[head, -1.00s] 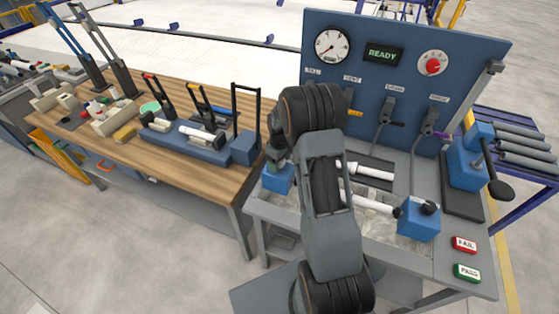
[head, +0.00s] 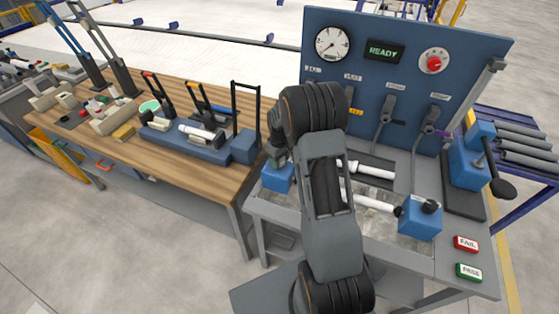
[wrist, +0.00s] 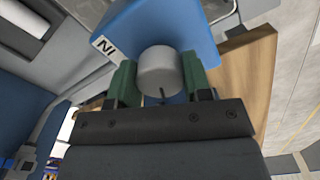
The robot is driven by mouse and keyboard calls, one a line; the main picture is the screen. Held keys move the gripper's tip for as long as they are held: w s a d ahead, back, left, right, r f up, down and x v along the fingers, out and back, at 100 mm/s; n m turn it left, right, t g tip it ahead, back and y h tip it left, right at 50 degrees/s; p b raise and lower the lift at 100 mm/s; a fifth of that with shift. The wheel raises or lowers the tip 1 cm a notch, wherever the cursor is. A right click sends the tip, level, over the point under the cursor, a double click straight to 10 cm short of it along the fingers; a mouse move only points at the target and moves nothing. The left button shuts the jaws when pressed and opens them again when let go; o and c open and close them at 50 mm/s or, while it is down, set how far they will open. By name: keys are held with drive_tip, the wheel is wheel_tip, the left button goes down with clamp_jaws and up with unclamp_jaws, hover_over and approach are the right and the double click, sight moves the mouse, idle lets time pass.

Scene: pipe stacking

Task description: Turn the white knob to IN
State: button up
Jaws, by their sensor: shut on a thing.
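The white knob (wrist: 160,72) is a short cylinder on a blue block in the wrist view. A small dark line shows at its lower edge. My gripper (wrist: 160,84) has a green finger on each side of the knob and is shut on it. An IN label (wrist: 104,46) is on the blue block (wrist: 172,28), up and left of the knob. In the head view the blue block (head: 278,178) is at the left end of the test bench, and my arm hides the knob and most of my gripper.
A blue panel carries a gauge (head: 332,43), a READY display (head: 384,51) and a red dial (head: 434,63). White pipes (head: 368,200) lie on the bench. FAIL (head: 466,243) and PASS (head: 468,271) buttons are at its right front. A wooden workbench (head: 118,146) stands at left.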

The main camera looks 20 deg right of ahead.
drive_tip(key=m+b, duration=0.1)
drive_tip(key=m, duration=0.2)
drive_tip(key=shift+f+m+b, duration=0.1)
drive_tip(key=shift+m+b, duration=0.2)
drive_tip(key=shift+b, duration=0.1)
drive_tip(key=m+b, duration=0.1)
drive_tip(key=m, duration=0.2)
drive_tip(key=shift+m, duration=0.3)
drive_tip(key=m+b, duration=0.1)
drive_tip(key=m, duration=0.2)
drive_tip(key=shift+m+b, duration=0.3)
drive_tip(key=shift+b, duration=0.05)
drive_tip(key=m+b, duration=0.1)
drive_tip(key=m, duration=0.2)
drive_tip(key=shift+m, duration=0.3)
drive_tip(key=m, duration=0.3)
drive_tip(key=shift+a+m+b, duration=0.1)
drive_tip(key=shift+m+b, duration=0.2)
drive_tip(key=shift+b, duration=0.05)
drive_tip(key=m, duration=0.3)
drive_tip(key=shift+w+m+b, duration=0.1)
drive_tip(key=shift+m+b, duration=0.2)
drive_tip(key=shift+m, duration=0.1)
drive_tip(key=m, duration=0.6)
drive_tip(key=shift+m+b, duration=0.3)
drive_tip(key=shift+b, duration=0.1)
drive_tip(key=o, duration=0.9)
